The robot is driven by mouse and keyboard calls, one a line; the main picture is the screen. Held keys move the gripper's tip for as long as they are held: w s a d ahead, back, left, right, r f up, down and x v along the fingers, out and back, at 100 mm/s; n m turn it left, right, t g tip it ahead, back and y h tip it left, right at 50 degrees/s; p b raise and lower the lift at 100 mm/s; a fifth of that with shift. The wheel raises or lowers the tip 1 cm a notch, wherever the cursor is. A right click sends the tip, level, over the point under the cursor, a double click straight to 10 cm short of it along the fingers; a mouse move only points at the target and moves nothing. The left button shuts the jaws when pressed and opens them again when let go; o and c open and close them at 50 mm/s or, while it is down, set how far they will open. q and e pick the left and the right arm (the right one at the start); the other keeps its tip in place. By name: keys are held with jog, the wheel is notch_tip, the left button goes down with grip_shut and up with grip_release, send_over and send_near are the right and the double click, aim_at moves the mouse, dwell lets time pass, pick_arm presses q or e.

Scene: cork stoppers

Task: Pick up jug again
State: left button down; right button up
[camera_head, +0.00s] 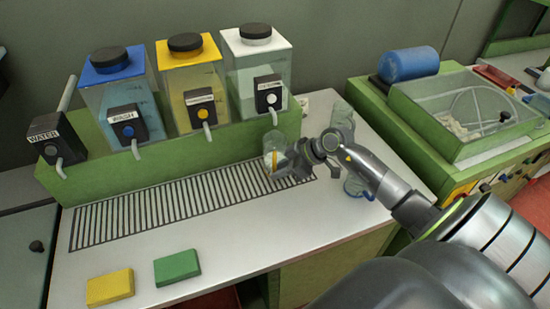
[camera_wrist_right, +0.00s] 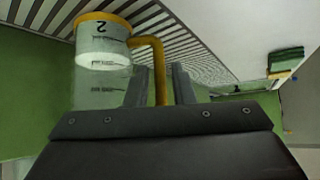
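The jug (camera_wrist_right: 100,85) is clear, with a yellow rim, a yellow handle (camera_wrist_right: 158,65) and a "2" mark. In the head view the jug (camera_head: 272,143) stands on the slotted drain below the white-lidded dispenser's tap. My right gripper (camera_head: 290,165) is at the jug's right side. In the right wrist view its two fingers (camera_wrist_right: 160,88) are on either side of the handle. I cannot tell whether they press on it. The lower jug is partly hidden by the gripper. My left gripper is not in view.
Dispensers with blue (camera_head: 115,65), yellow (camera_head: 187,50) and white (camera_head: 255,42) lids stand on a green stand behind the drain (camera_head: 150,205). Clear vessels (camera_head: 342,112) stand behind my right arm. Yellow (camera_head: 110,287) and green (camera_head: 177,267) blocks lie in front. The front right counter is bare.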

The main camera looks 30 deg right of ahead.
jog(key=shift+x, duration=1.35)
grip_shut()
jog(key=shift+r, duration=0.3)
